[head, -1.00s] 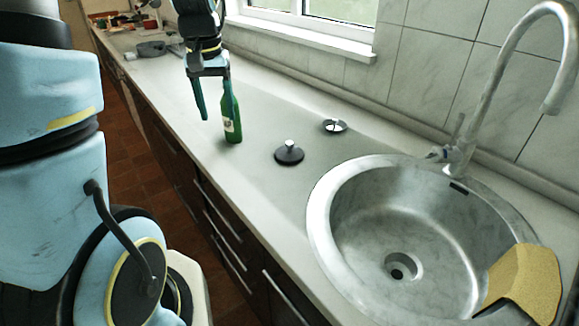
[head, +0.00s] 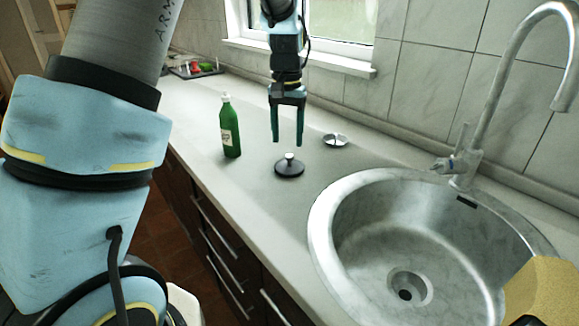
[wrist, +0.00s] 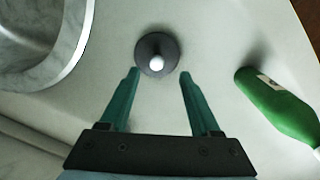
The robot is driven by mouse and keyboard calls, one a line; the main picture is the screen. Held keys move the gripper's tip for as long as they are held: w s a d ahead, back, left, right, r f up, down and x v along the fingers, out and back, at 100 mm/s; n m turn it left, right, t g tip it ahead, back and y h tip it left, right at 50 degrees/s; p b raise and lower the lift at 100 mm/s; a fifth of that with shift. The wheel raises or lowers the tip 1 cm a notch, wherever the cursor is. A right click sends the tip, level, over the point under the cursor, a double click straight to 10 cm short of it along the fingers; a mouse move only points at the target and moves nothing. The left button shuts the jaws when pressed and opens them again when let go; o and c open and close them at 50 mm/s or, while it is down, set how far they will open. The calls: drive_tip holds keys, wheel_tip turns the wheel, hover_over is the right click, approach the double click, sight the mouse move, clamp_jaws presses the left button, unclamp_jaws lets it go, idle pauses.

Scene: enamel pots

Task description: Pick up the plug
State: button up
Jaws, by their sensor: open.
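The plug is likely the dark round disc (head: 289,169) with a pale knob on top, lying on the counter left of the sink. It also shows in the wrist view (wrist: 157,54), just beyond my fingertips and roughly centred between their lines. A second small metal round piece (head: 335,140) with a shiny rim lies behind it to the right. My gripper (head: 288,143) points down above the dark plug, with its two green fingers apart and nothing between them. The fingers also show in the wrist view (wrist: 157,73).
A green bottle (head: 230,127) stands upright left of the plug. The round metal sink (head: 325,215) with its tap (head: 489,90) is on the right. A yellow sponge-like piece (head: 545,290) is at the lower right. A tray with small items (head: 195,70) sits far back.

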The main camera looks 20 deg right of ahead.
sight(289, 155)
drive_tip(key=shift+s+d+f+p, duration=0.15)
drive_tip(key=shift+f+p, duration=0.15)
drive_tip(key=shift+f, duration=0.9)
drive_tip(key=shift+s+f+p, duration=0.1)
drive_tip(key=shift+f+p, duration=0.2)
drive_tip(key=shift+f, duration=0.85)
clamp_jaws()
